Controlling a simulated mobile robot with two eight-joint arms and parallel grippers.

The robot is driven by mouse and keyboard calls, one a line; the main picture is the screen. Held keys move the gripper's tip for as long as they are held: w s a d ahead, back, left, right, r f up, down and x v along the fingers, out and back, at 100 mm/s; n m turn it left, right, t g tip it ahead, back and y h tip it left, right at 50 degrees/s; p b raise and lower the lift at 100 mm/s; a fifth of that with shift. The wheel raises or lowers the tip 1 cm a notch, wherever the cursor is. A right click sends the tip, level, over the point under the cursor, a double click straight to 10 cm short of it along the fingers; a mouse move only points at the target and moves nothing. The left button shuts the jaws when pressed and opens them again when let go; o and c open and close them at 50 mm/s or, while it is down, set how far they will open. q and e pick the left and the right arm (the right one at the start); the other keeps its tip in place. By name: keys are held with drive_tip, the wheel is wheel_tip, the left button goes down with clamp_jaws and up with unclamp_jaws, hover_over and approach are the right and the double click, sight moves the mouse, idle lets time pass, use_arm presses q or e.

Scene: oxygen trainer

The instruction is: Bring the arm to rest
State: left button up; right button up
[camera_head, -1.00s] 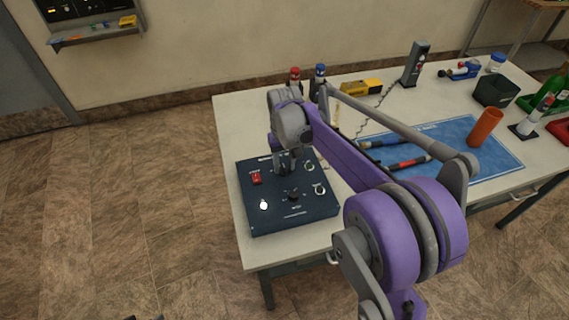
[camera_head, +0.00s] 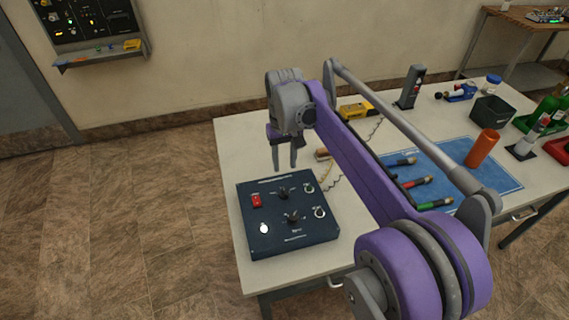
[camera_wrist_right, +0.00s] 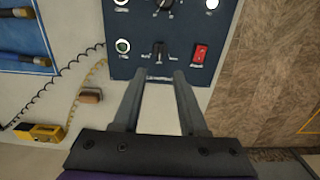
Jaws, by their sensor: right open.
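My right gripper (camera_head: 284,158) is open and empty, its two fingers pointing down above the table just behind a dark blue control box (camera_head: 290,240). In the right wrist view the open fingers (camera_wrist_right: 158,80) reach toward the edge of the same box (camera_wrist_right: 118,66), with bare table between them. The box has a red switch (camera_head: 257,200), two dark knobs, a lit white button and two round sockets or gauges too small to read. My purple right arm spans the table from the lower right. My left gripper does not show.
The white table (camera_head: 235,150) carries a blue mat (camera_head: 470,165) with several tools, an orange cylinder (camera_head: 482,148), a yellow device (camera_head: 357,110) and a dark bin (camera_head: 491,109). A coiled cord runs behind the box. A wall panel (camera_head: 85,20) hangs at the upper left.

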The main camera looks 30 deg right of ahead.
idle(0.3)
drive_tip(key=s+a+f+n+t+p, duration=0.1)
drive_tip(key=s+a+f, duration=0.1)
drive_tip(key=s, duration=0.5)
drive_tip(key=s+a+f+t+p, duration=0.1)
drive_tip(key=s+a+f+t, duration=0.1)
drive_tip(key=s+a, duration=0.3)
drive_tip(key=s+a+f+n+t+p, duration=0.1)
drive_tip(key=s+a+f+t+p, duration=0.1)
drive_tip(key=s, duration=0.7)
drive_tip(key=shift+a+f+n, duration=0.3)
drive_tip(key=shift+a+f, duration=0.25)
drive_tip(key=shift+a, duration=0.1)
